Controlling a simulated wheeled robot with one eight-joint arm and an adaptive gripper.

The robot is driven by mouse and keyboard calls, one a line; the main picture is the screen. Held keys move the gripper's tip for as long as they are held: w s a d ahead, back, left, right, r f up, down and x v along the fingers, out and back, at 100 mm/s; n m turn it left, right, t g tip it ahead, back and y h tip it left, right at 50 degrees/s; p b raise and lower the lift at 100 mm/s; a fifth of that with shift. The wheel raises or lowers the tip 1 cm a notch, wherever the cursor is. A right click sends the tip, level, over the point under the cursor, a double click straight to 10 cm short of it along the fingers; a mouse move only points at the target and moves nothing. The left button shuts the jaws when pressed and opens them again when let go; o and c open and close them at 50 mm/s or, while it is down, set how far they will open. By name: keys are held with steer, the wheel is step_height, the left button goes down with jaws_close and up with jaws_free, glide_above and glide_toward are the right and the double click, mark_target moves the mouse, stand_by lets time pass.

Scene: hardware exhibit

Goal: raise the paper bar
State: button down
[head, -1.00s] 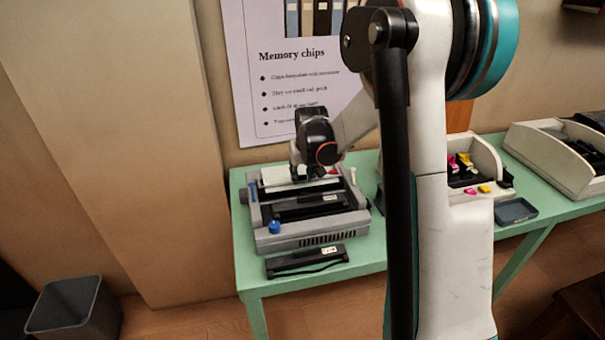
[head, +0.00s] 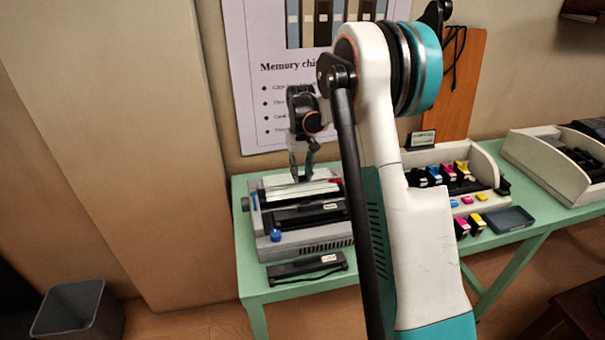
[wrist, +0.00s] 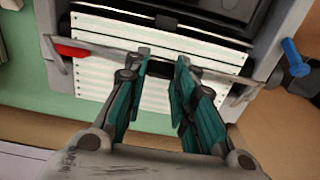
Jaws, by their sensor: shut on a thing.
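The grey printer (head: 296,246) stands on the left part of the green table, with white paper at its back. The paper bar (wrist: 105,52) is a thin grey rod lying across the white paper (wrist: 97,85) in the wrist view, with a red-tipped lever at its left end. My gripper (wrist: 163,60) has its fingertips on either side of the bar's middle, at a dark part, and is shut on it. In the head view my gripper (head: 300,178) points down at the back of the printer.
A blue knob (head: 276,236) sits on the printer's front left. A black ribbon cartridge (head: 305,268) lies before the printer. A box with coloured cartridges (head: 490,165) and a dark tray (head: 508,219) stand to the right. The wall with a poster (head: 280,100) is close behind.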

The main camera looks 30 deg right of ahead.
steer(key=shift+w+d+r+g+y+p, duration=0.25)
steer(key=shift+w+g, duration=0.2)
steer(key=shift+g, duration=0.25)
steer(key=shift+w+r+g+y+p, duration=0.2)
steer(key=shift+w+g+p, duration=0.15)
steer(key=shift+g, duration=0.35)
steer(key=shift+w+d+r+g+y+p, duration=0.15)
steer(key=shift+w+r+g+p, duration=0.1)
steer(key=shift+w+g, duration=0.35)
steer(key=c, duration=1.3)
jaws_free()
steer(key=v, duration=1.2)
steer(key=shift+w, duration=0.15)
steer(key=shift+c, duration=0.3)
